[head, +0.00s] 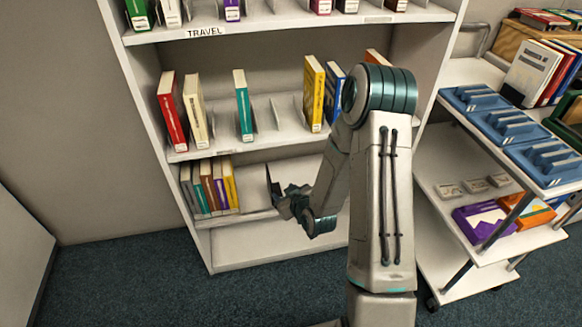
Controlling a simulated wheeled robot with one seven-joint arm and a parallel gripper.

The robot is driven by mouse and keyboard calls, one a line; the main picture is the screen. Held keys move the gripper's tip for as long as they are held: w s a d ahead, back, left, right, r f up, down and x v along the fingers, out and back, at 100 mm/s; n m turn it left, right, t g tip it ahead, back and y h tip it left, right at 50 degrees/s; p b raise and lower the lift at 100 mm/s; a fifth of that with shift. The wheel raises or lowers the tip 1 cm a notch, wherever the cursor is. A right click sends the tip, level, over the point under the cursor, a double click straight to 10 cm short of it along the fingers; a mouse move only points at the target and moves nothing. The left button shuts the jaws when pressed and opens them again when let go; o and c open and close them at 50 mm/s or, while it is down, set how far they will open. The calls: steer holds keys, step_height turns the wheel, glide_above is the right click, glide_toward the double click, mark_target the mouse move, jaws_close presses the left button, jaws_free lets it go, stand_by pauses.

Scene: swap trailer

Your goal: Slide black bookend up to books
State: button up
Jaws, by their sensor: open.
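Several books (213,188) stand in a row at the left end of the lower shelf, leaning slightly, with a yellow book at their right end. The black bookend (268,181) appears as a thin dark upright edge to the right of the books, with a stretch of bare shelf between. My gripper (279,195) is open at the lower shelf, close beside the bookend on its right. My gripper and wrist hide part of the bookend, and I cannot tell whether they touch.
The shelf above (275,134) holds spaced books between dividers, and a TRAVEL label (206,32) marks the top shelf. My arm covers the right part of the bookcase. A cart (468,152) with blue trays and books stands at the right. Carpet (150,280) is clear at the front left.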

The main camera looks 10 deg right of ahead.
step_height(320, 180, up, 10)
steer(key=s+d+g+h+p, duration=0.1)
steer(key=g+p, duration=0.1)
steer(key=p, duration=0.2)
steer(key=shift+s+d, duration=0.15)
steer(key=shift+s, duration=0.1)
steer(key=shift+f, duration=0.1)
